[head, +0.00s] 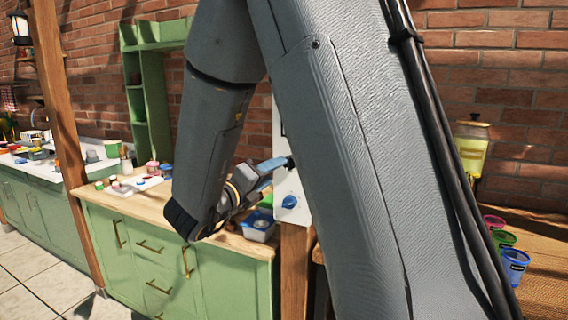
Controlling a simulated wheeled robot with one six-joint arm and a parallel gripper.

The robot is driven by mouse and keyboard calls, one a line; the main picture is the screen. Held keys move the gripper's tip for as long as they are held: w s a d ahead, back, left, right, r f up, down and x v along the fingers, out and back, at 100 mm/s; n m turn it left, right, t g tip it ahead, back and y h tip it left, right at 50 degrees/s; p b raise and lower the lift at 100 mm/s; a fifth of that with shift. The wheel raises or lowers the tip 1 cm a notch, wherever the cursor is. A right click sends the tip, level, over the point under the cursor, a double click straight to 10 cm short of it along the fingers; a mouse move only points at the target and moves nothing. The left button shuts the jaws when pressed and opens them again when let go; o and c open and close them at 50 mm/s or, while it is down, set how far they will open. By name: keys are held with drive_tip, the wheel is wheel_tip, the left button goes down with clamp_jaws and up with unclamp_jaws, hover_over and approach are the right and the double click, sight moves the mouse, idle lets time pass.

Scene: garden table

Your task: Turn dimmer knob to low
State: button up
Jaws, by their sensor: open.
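A white upright panel (291,182) stands at the front of a wooden post in the middle of the head view, partly hidden behind my arm. A blue round knob (290,201) sits low on its face. My gripper (284,163) is at the panel, above and slightly left of the blue knob, its light blue fingers pointing right. The fingertips are close to a small dark part on the panel. I cannot tell whether they touch it or whether it is the dimmer knob. The jaws are open. The upper panel and any marks by the knobs are hidden or too small to read.
A wooden table (540,245) at right bears pink (493,223), green (503,240) and blue (515,267) cups and a yellow dispenser (469,148).

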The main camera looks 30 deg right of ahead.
sight(289, 163)
drive_tip(key=p+x, duration=0.2)
drive_tip(key=x, duration=0.4)
drive_tip(key=shift+w+d, duration=0.15)
drive_tip(key=shift+d, duration=0.2)
drive_tip(key=shift+c, duration=0.4)
